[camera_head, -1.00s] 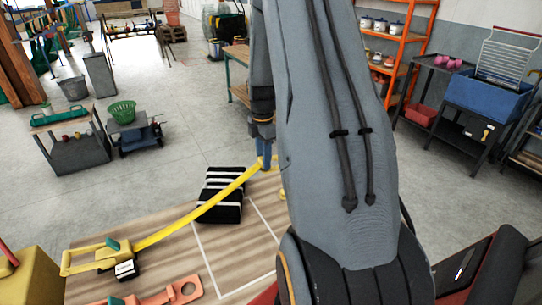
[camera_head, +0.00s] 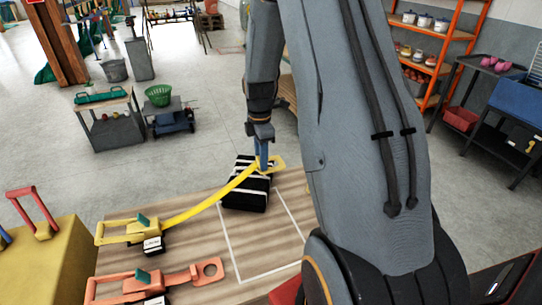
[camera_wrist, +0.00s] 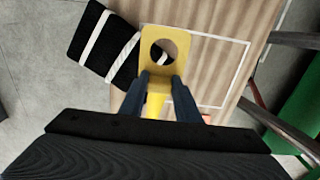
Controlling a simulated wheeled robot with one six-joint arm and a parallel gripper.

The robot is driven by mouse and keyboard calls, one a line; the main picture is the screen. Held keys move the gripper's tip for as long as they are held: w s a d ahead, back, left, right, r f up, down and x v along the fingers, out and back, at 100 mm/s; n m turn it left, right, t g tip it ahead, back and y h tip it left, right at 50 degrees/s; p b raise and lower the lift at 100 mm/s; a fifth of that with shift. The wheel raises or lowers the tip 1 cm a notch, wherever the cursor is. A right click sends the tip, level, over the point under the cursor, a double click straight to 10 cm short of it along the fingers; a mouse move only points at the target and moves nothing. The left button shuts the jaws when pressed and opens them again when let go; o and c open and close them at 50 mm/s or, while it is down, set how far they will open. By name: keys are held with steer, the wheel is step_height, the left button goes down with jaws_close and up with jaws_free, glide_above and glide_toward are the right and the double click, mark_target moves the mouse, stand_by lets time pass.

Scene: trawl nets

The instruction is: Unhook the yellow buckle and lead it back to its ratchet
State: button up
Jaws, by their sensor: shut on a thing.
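The yellow buckle (camera_wrist: 166,47), a flat plate with a round hole, is in my gripper (camera_wrist: 160,82). The buckle also shows in the head view (camera_head: 277,163) beside the blue fingers of my gripper (camera_head: 262,165). The fingers are shut on it, above the black and white striped bundle (camera_head: 246,190). A yellow strap (camera_head: 210,204) runs from the buckle down left to the yellow ratchet (camera_head: 130,232), which has a green tab and lies on the wooden board. The strap sags slightly. No hook is seen at the buckle.
An orange ratchet with a ringed strap end (camera_head: 150,282) lies in front of the yellow one. A white outlined rectangle (camera_head: 238,262) marks the wooden board (camera_head: 190,262). A yellow block (camera_head: 50,262) with a red handle stands at left.

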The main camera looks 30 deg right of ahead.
steer(key=w+a+b, duration=0.2)
steer(key=w+a, duration=0.1)
steer(key=a, duration=1.1)
steer(key=w+a+b, duration=0.1)
steer(key=w+a, duration=0.1)
steer(key=a, duration=1.1)
steer(key=f+b, duration=0.5)
steer(key=f, duration=0.4)
steer(key=f+b, duration=0.6)
steer(key=f, duration=0.3)
steer(key=shift+w+a+f, duration=0.2)
steer(key=o, duration=1.2)
steer(key=shift+r+b, duration=0.75)
steer(key=shift+r, duration=3.15)
